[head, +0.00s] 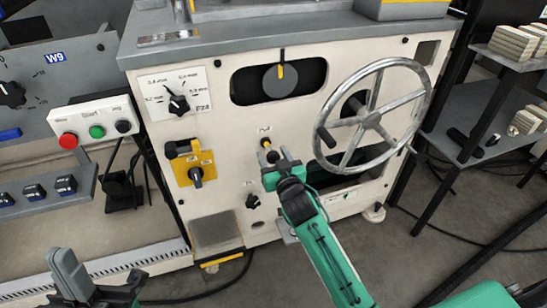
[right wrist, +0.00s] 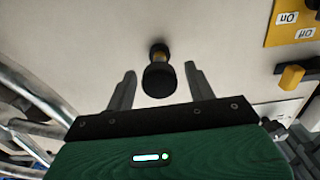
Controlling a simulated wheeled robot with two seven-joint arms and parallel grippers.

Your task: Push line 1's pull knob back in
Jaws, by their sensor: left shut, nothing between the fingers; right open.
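The pull knob (right wrist: 159,80) is a black knob on a short stem, with a yellow band between its head and the pale machine panel. In the head view its yellow part (head: 265,143) shows just beyond my right gripper (head: 280,163). In the right wrist view my right gripper (right wrist: 160,70) is open, with one finger on each side of the knob and gaps on both sides. My left gripper (head: 70,274) is shut and empty at the lower left, far from the knob. I cannot read the label above the knob.
A spoked handwheel (head: 372,118) stands out just right of the knob. A button box (head: 95,130) is further left. The floor in front holds cables.

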